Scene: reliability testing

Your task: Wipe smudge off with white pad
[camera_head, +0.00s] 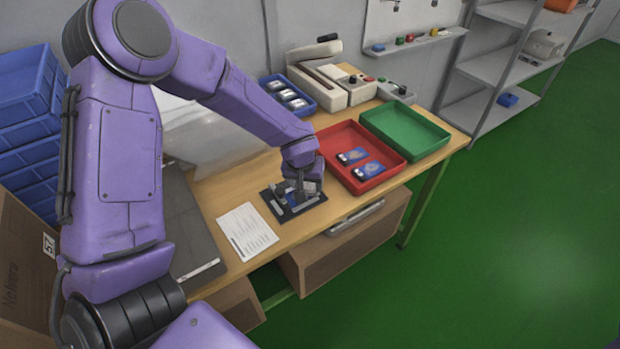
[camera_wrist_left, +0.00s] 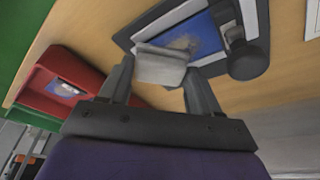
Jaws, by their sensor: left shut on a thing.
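My left gripper (camera_head: 306,188) is over the dark fixture (camera_head: 278,212) on the wooden table. In the left wrist view my left gripper (camera_wrist_left: 157,80) is shut on the white pad (camera_wrist_left: 160,66), which sits between its fingers. A blue card-like device (camera_wrist_left: 203,36) lies in the fixture, which also shows in the wrist view (camera_wrist_left: 250,62). A greyish smudge (camera_wrist_left: 182,43) is on the blue face, just beyond the pad's edge. The pad overlaps the near part of the device in this view; I cannot tell whether it touches. My right gripper is not in view.
A red tray (camera_head: 388,172) holds two blue devices, with an empty green tray (camera_head: 425,140) beside it. A printed sheet (camera_head: 247,231) lies left of the fixture. A blue bin (camera_head: 300,82) with several devices and a beige machine (camera_head: 345,84) stand behind.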

